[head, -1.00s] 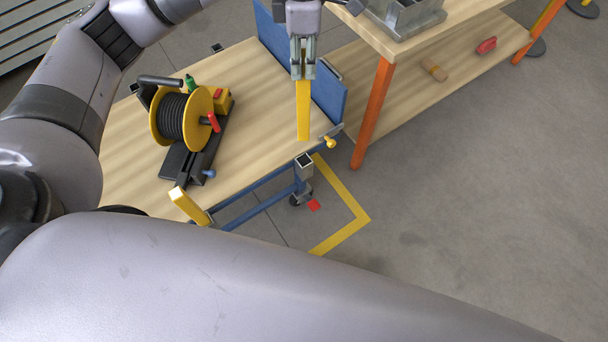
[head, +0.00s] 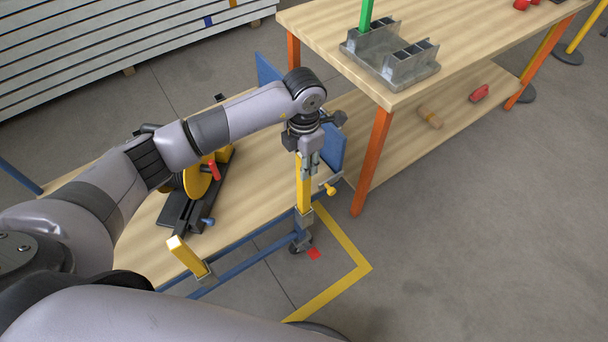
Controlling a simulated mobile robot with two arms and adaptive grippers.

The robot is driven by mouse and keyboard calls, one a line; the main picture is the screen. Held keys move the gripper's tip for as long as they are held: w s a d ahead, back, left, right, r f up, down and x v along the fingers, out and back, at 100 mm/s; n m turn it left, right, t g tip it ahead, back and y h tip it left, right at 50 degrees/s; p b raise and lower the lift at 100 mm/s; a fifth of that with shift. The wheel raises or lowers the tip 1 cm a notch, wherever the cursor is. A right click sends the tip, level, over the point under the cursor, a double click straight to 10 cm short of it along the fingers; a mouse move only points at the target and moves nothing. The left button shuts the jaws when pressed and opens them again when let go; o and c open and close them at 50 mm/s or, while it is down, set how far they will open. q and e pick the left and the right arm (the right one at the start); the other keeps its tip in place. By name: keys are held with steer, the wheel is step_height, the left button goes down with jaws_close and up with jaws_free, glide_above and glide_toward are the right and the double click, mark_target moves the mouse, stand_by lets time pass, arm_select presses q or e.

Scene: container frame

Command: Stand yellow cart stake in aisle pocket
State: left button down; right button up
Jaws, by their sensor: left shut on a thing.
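The yellow cart stake (head: 303,192) is upright in my left gripper (head: 308,165), whose fingers are shut on its upper part. The stake's lower end meets the grey metal aisle pocket (head: 304,219) at the near right corner of the cart deck. I cannot tell whether the end is inside the pocket or just at its mouth. A second yellow stake (head: 185,256) stands in the other pocket (head: 206,278) at the near edge. My right gripper is not in view.
A yellow-knobbed pin (head: 328,188) sticks out beside the aisle pocket. A workbench (head: 330,35) with a metal pocket block (head: 390,60) stands at right. The floor at lower right is clear.

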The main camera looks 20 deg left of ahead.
arm_select(q)
steer(key=shift+f, duration=2.8)
steer(key=shift+f, duration=0.15)
steer(key=c, duration=1.3)
jaws_free()
step_height(320, 180, up, 12)
steer(key=shift+r, duration=0.15)
